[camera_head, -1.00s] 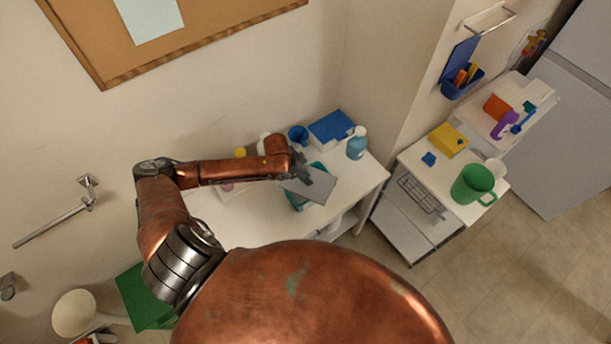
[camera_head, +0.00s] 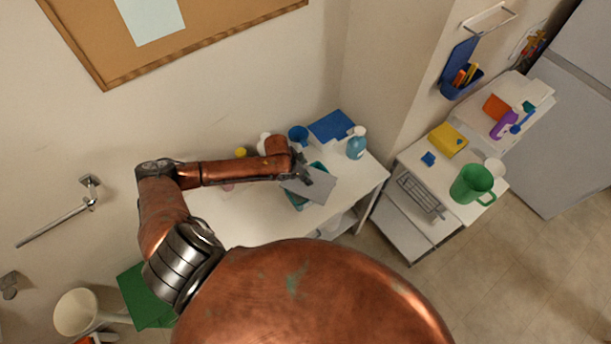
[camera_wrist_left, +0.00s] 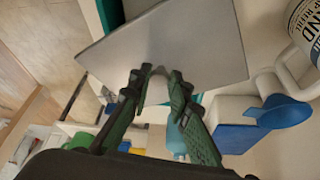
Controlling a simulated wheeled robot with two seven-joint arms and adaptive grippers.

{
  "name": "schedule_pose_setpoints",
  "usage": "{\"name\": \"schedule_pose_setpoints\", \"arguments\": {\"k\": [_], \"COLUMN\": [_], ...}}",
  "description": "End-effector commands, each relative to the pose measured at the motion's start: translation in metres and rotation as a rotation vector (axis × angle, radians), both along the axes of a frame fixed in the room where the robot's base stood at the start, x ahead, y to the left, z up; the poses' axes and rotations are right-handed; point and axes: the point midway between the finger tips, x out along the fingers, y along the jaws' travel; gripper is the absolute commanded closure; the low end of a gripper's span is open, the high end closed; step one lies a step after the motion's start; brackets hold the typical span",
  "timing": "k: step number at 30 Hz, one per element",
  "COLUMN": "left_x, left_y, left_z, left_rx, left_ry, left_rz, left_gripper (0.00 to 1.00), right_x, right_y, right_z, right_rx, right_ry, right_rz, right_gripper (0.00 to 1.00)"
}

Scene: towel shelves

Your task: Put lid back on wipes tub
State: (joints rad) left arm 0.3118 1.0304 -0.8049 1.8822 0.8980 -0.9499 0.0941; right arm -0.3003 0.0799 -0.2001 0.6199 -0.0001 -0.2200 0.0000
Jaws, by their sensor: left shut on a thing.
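The lid is a flat grey plate (camera_head: 314,186), held by one edge in my left gripper (camera_head: 302,173) over the white table. The teal wipes tub (camera_head: 297,201) is below the lid, which hides most of it. The lid looks turned relative to the tub; I cannot tell whether they touch. In the left wrist view, the lid (camera_wrist_left: 175,40) sits between the fingertips of my left gripper (camera_wrist_left: 158,72), with teal tub parts (camera_wrist_left: 111,13) showing past its edges. My right gripper is not in view.
Behind the tub on the table (camera_head: 250,228) stand a blue cup (camera_head: 298,134), a blue-topped box (camera_head: 332,126) and a blue bottle (camera_head: 357,143). A white cart to the right holds a green mug (camera_head: 472,184) and yellow box (camera_head: 447,139). The table's front left is clear.

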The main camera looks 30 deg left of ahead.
Motion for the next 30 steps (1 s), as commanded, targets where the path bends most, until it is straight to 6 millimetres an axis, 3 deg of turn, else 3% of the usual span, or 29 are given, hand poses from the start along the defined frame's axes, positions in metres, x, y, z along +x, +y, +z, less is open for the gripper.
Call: {"name": "schedule_pose_setpoints", "arguments": {"k": [30], "left_x": [0.0002], "left_y": [0.0006], "left_z": [-0.0003], "left_rx": [0.001], "left_ry": [-0.001], "left_rz": [0.000], "left_gripper": [0.99], "right_x": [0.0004], "right_y": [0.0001], "right_z": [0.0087], "right_rx": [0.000], "right_ry": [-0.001], "right_rz": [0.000], "right_gripper": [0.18]}}
